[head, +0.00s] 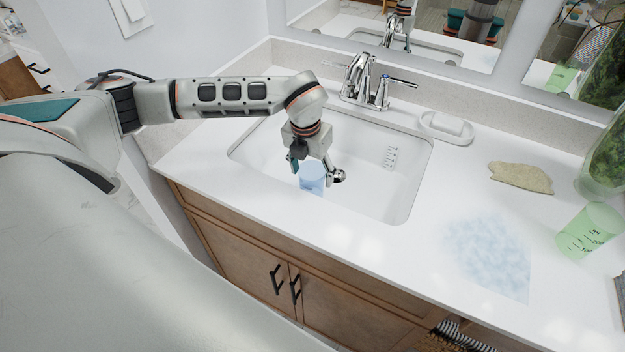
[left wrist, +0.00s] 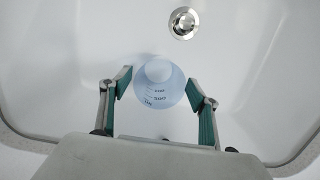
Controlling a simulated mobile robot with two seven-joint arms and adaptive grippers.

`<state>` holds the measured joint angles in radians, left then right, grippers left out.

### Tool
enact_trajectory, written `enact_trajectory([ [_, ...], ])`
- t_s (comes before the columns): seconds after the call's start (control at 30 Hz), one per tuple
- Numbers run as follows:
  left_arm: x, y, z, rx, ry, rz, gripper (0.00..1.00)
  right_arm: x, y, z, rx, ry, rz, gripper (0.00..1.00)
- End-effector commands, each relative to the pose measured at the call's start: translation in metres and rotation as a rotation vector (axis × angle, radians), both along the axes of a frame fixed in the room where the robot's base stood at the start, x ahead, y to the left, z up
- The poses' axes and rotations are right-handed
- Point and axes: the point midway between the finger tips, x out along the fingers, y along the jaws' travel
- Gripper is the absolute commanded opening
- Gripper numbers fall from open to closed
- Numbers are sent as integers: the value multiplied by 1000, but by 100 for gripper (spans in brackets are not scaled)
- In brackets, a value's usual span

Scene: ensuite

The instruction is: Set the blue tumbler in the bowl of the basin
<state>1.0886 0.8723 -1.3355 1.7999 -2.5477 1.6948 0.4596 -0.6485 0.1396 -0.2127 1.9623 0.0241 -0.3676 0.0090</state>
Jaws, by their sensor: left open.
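The blue tumbler (head: 312,178) is in the white basin (head: 385,190), below my left gripper (head: 313,170). In the left wrist view the tumbler (left wrist: 158,88) stands upright on the basin floor, seen from above with its printed marks facing my gripper. My left gripper (left wrist: 160,92) is open, with one green-padded finger on each side of the tumbler and gaps between them. The drain (left wrist: 183,22) lies beyond the tumbler. My right gripper is not in view.
A chrome faucet (head: 368,82) stands behind the basin, with a soap dish (head: 447,126) to its right. The counter's front edge is clear.

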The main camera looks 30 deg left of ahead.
Motion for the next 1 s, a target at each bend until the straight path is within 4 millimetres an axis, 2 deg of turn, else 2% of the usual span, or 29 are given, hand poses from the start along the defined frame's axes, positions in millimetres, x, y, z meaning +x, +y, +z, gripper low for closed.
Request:
enact_trajectory([
  [0.03, -1, 1, 13, 1, -4, 0, 61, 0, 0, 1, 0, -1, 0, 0],
  [0.2, -6, 0, 43, 0, -2, 0, 61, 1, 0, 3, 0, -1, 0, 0],
  [0.4, -9, 0, 63, 1, -1, 1, 61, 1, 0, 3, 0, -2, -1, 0],
  [1.0, -10, 0, 66, 0, 1, 0, 61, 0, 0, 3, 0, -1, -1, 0],
])
